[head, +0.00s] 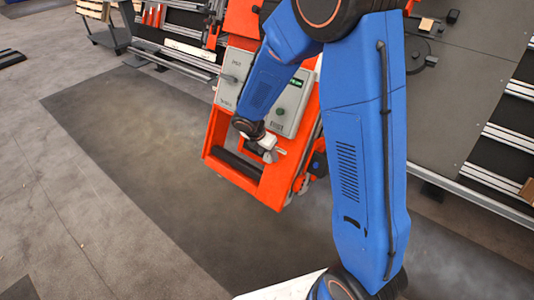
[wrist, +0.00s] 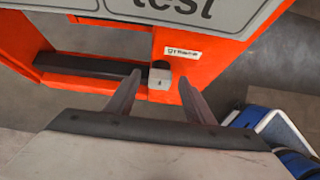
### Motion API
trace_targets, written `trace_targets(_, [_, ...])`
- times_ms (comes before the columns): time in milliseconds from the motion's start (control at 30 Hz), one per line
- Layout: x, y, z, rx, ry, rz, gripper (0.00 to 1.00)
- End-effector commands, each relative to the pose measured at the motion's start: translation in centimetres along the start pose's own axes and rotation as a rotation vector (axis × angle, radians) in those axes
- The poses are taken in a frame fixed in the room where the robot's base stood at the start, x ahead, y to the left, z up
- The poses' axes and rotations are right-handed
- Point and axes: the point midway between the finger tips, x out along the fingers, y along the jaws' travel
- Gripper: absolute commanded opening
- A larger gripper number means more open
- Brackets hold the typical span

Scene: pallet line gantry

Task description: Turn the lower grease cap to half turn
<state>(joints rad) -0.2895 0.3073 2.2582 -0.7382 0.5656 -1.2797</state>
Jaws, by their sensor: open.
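A small light grey block-like cap (wrist: 160,82) with a dark top sits on the orange frame in the wrist view. I take it to be the lower grease cap; its turn mark is too small to read. My gripper (wrist: 160,77) is open, with one dark finger on each side of the cap and visible gaps. I cannot tell how far the fingertips are from it in depth. In the head view my gripper (head: 273,153) is in front of the lower part of the orange frame (head: 218,165), and the cap cannot be made out there.
A small white label (wrist: 183,53) is to the upper right of the cap. A grey panel (head: 292,105) with green buttons and printed words is above. A dark bar (head: 237,163) crosses the frame's opening. Open floor (head: 110,200) lies to the left.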

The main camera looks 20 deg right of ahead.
Motion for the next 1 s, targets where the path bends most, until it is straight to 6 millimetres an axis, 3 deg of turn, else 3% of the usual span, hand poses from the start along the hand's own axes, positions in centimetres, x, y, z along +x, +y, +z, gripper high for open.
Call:
trace_targets(233, [0.02, 0.0, 0.01, 0.0, 0.0, 0.0, 0.46])
trace_targets(400, [0.01, 0.0, 0.01, 0.0, 0.0, 0.0, 0.07])
trace_targets(1000, [0.04, -0.62, 0.14, 0.166, -0.007, 0.139, 0.07])
